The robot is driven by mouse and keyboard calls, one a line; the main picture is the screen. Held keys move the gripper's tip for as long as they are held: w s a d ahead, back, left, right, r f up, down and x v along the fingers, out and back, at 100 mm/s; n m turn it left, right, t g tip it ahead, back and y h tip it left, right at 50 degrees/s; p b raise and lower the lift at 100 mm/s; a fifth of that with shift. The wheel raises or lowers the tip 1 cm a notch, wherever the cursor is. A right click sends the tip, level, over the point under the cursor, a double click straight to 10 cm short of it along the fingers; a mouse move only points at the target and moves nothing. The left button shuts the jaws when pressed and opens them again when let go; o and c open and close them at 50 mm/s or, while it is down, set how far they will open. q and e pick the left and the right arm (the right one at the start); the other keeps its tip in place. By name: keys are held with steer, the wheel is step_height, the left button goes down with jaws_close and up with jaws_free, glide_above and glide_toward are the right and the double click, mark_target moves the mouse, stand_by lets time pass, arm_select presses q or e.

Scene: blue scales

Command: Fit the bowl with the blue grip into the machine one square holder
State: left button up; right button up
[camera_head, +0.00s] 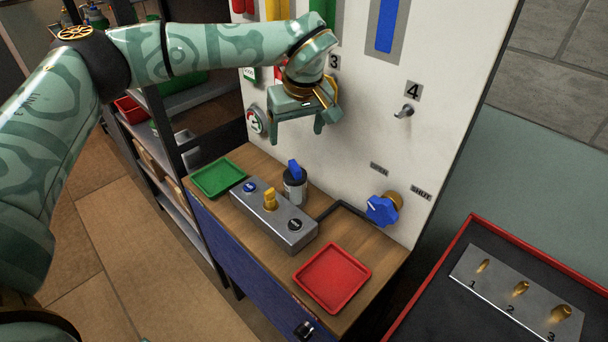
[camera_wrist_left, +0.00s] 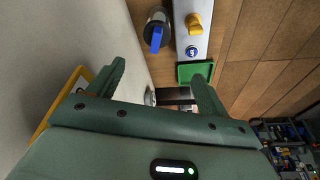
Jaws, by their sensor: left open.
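A dark grey round container (camera_head: 295,193) with a blue grip (camera_head: 294,168) on top stands upright on the wooden counter behind the metal box. It fits the bowl best, and it also shows at the top of the left wrist view (camera_wrist_left: 160,18). My left gripper (camera_head: 297,132) is open and empty in front of the white panel, above the container and apart from it. Its two fingers also show in the left wrist view (camera_wrist_left: 158,72). I cannot make out a square holder marked as machine one. My right gripper is not in view.
The metal box (camera_head: 260,222) carries a yellow knob and buttons. A green tray (camera_head: 217,178) and a red tray (camera_head: 333,277) flank it. A hook (camera_head: 404,112) and a blue valve knob (camera_head: 381,210) stick out of the white panel (camera_head: 365,150). A numbered plate (camera_head: 500,297) lies at right.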

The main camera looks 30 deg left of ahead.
mark_target(295, 165)
arm_select(q)
steer(key=b+x, duration=0.1)
steer(key=x, duration=0.4)
steer(key=b+x, duration=0.1)
steer(key=x, duration=0.4)
steer(key=shift+w+b, duration=0.25)
steer(key=shift+b, duration=0.1)
steer(key=shift+w+a+f, duration=0.15)
steer(key=shift+f, duration=0.55)
steer(key=b+x, duration=0.1)
steer(key=x, duration=0.1)
steer(key=b+x, duration=0.1)
steer(key=x, duration=0.2)
steer(key=shift+w+d, duration=0.1)
steer(key=shift+d, duration=0.1)
steer(key=shift+r, duration=0.15)
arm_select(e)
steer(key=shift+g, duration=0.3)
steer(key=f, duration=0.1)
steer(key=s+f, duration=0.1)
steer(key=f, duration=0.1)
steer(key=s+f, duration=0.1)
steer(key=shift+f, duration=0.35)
arm_select(q)
steer(key=c, duration=1.5)
steer(key=shift+c, duration=0.2)
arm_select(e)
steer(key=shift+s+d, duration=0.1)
arm_select(q)
steer(key=shift+r, duration=0.15)
